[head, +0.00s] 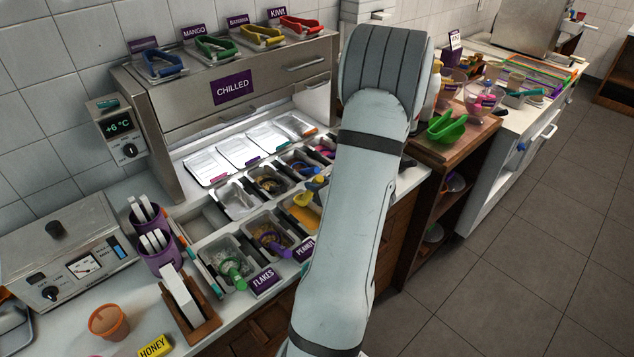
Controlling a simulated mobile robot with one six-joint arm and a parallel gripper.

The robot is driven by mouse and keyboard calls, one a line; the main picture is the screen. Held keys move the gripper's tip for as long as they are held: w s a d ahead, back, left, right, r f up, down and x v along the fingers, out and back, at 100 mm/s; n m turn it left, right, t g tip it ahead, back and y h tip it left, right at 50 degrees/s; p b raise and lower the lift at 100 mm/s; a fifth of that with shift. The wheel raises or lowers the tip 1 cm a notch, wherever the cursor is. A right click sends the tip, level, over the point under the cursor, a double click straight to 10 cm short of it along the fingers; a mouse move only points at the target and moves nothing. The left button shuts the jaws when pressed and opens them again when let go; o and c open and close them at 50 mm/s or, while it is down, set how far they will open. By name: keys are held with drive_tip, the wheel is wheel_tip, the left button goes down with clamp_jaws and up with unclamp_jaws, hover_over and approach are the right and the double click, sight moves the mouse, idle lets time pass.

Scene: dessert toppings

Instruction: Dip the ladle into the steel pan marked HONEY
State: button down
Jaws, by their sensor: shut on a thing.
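A yellow label reading HONEY (154,346) lies at the bottom edge of the head view, on the near counter. I cannot make out a steel pan belonging to it; that area is cut off by the frame's edge. No ladle can be identified. My gripper is not in view. My arm fills the middle of the view, and the wrist end and anything held there do not show.
A steel heating unit (68,262) with dials stands at the left. An orange cup (109,322) and a wooden holder with white cards (186,308) stand near the label. Topping bins with scoops, including FLAKES (264,280), line the counter under the CHILLED cabinet (231,90).

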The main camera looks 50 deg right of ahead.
sight(308, 200)
drive_tip(key=shift+f+b, duration=2.15)
drive_tip(key=shift+f, duration=1.8)
drive_tip(key=shift+w+d+b, duration=0.1)
drive_tip(key=shift+w+b, duration=0.5)
drive_tip(key=shift+w, duration=0.6)
drive_tip(key=shift+s+f+t+b, duration=0.3)
drive_tip(key=shift+f+b, duration=0.05)
drive_tip(key=shift+b, duration=0.9)
drive_tip(key=shift+s+f+t+b, duration=0.15)
drive_tip(key=shift+s+t+b, duration=0.25)
drive_tip(key=shift+b, duration=0.95)
